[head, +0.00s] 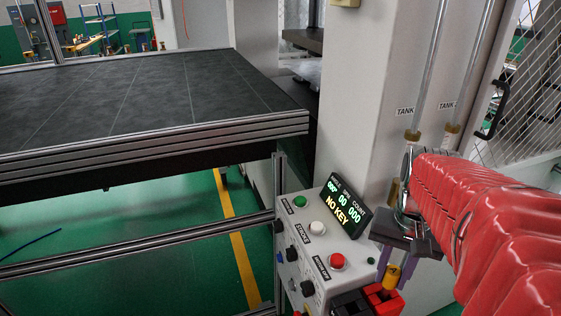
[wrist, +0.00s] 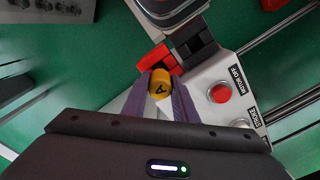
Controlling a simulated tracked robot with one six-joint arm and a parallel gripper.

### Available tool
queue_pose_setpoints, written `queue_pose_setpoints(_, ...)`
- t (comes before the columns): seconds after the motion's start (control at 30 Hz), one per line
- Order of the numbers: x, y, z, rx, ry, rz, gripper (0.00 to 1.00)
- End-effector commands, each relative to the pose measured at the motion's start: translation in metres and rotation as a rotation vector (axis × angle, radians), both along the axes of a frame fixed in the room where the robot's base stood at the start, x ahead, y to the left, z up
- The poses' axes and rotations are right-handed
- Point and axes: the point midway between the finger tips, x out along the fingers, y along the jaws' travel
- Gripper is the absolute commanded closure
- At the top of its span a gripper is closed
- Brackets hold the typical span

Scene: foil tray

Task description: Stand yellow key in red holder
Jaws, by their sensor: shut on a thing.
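The yellow key (head: 392,278) is held between the two purple fingers of my gripper (head: 394,270). In the wrist view the key (wrist: 161,84) shows a dark mark on its top, with a finger on each side. The red holder (head: 385,300) is right below the key at the bottom of the head view. It also shows in the wrist view (wrist: 152,58), just beyond the key. The key's lower end is hidden, so I cannot tell whether it touches the holder or is inside it.
A black holder (head: 350,304) sits beside the red one. The grey control box (head: 315,240) carries buttons, knobs and a display (head: 342,205) reading "NO KEY". A red push button (wrist: 220,93) lies right of my gripper. A dark table (head: 150,100) stands left.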

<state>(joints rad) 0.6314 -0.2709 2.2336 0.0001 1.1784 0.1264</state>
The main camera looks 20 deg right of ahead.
Motion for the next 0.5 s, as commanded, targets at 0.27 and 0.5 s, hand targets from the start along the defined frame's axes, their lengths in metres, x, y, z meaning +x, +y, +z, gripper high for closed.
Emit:
queue_pose_setpoints(0.27, 0.000, 0.000, -0.012, 0.001, 0.001, -0.001, 0.98)
queue_pose_setpoints(0.5, 0.000, 0.000, -0.021, 0.001, 0.001, -0.001, 0.98)
